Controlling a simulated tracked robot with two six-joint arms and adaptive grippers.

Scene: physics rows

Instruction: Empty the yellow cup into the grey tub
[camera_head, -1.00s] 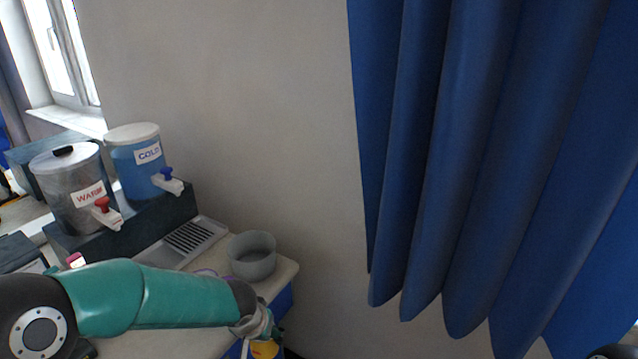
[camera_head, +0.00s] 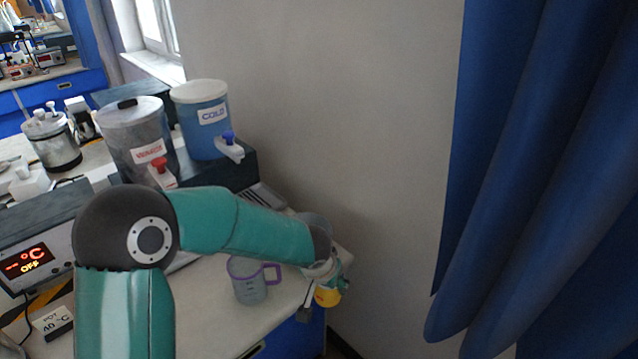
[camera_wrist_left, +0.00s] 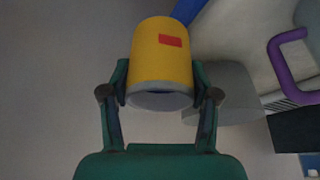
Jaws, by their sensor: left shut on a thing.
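The yellow cup (camera_head: 327,297) is held at the end of my left arm, beside the front right corner of the counter. My left gripper (camera_head: 334,277) is shut on it. In the left wrist view the cup (camera_wrist_left: 160,50) with a red patch sits between the two fingers, its grey-edged end towards the camera. I cannot see its contents. The grey tub (camera_head: 316,221) is mostly hidden behind my left wrist in the head view. In the left wrist view the tub (camera_wrist_left: 232,88) shows behind and to the right of the cup, apart from it. My right gripper is not in view.
A grey measuring jug with a purple handle (camera_head: 248,281) stands on the counter (camera_head: 215,320) left of the cup. The WARM (camera_head: 140,140) and COLD (camera_head: 201,120) dispensers stand behind. A wall and blue curtain (camera_head: 550,150) are at the right.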

